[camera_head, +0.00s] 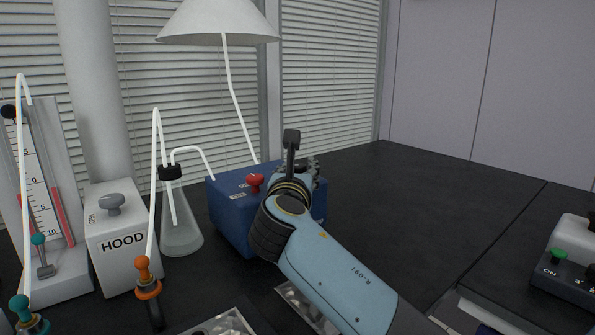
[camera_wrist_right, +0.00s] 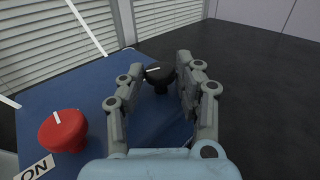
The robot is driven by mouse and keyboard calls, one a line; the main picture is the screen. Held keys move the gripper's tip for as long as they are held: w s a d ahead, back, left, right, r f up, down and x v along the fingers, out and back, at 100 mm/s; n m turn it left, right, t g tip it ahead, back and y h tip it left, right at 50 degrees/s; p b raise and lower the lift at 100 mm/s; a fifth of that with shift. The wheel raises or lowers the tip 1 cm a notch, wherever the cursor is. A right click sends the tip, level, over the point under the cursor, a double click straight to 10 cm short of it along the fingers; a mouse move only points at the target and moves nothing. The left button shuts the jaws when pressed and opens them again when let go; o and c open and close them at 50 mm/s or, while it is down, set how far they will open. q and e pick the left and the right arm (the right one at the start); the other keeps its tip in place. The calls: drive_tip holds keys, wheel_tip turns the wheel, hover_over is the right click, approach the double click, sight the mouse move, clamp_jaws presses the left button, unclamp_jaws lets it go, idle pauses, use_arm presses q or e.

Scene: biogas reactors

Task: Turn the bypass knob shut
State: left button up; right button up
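A blue box (camera_head: 232,222) stands on the dark bench behind the right wrist. A red knob (camera_head: 255,182) sits on its top and also shows in the right wrist view (camera_wrist_right: 63,131), beside an "ON" label. A black knob (camera_wrist_right: 160,76) with a white mark is on the same top; my arm hides it in the head view. No "bypass" label is readable. My right gripper (camera_wrist_right: 158,66) is open over the box, its fingers on either side of the black knob with gaps showing. In the head view the gripper (camera_head: 300,170) is partly hidden by its wrist. My left gripper is not in view.
A white HOOD box (camera_head: 122,262) with a grey knob, a stoppered flask (camera_head: 181,230) and a scaled gauge (camera_head: 45,190) stand left. A white lamp (camera_head: 218,22) hangs behind. A device with a green button (camera_head: 558,256) is at right. The bench beyond the blue box is clear.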

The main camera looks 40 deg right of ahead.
drive_tip(key=o, duration=0.3)
drive_tip(key=shift+s, duration=0.1)
drive_tip(key=v, duration=0.7)
drive_tip(key=shift+a, duration=0.15)
drive_tip(key=shift+s, duration=0.1)
